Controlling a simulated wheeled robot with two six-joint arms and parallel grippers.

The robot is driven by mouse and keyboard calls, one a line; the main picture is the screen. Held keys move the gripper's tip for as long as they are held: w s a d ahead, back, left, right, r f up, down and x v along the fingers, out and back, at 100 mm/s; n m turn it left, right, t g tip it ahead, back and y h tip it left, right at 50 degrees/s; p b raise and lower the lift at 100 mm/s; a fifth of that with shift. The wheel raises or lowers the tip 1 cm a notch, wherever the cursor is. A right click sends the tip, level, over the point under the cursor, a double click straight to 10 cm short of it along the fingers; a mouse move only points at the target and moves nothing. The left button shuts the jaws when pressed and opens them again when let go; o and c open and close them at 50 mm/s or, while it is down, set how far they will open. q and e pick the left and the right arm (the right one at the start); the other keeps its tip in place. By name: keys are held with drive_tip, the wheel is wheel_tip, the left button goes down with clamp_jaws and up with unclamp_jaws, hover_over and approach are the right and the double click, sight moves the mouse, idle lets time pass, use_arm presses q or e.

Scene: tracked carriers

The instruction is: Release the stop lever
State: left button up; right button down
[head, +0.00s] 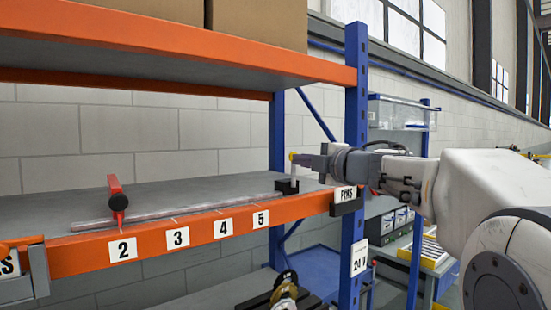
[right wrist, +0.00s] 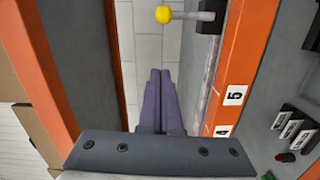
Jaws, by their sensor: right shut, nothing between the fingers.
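A lever with a yellow knob (head: 292,156) on a pale rod stands upright in a black block (head: 287,187) at the right end of the shelf's front edge. It also shows at the top of the right wrist view, with the yellow knob (right wrist: 163,14) beyond my fingertips. A red handle (head: 115,186) on a dark base stands at the shelf's left, above label 2. My right gripper (head: 305,160) is shut and empty, level with the knob and just right of it. In the right wrist view its fingers (right wrist: 161,75) lie together, apart from the knob. My left gripper is not in view.
An orange shelf beam (head: 200,225) carries labels 2 to 5, with a pale rail (head: 170,212) behind it. An upper shelf (head: 190,48) with boxes hangs overhead. A blue post (head: 356,110) stands right of the lever. The shelf surface between the handles is mostly clear.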

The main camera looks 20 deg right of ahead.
sight(294, 171)
drive_tip(key=w+d+p, duration=0.1)
drive_tip(key=w+p, duration=0.2)
drive_tip(key=w, duration=0.6)
drive_tip(key=shift+w+d+f+p, duration=0.2)
drive_tip(key=shift+w+p, duration=0.15)
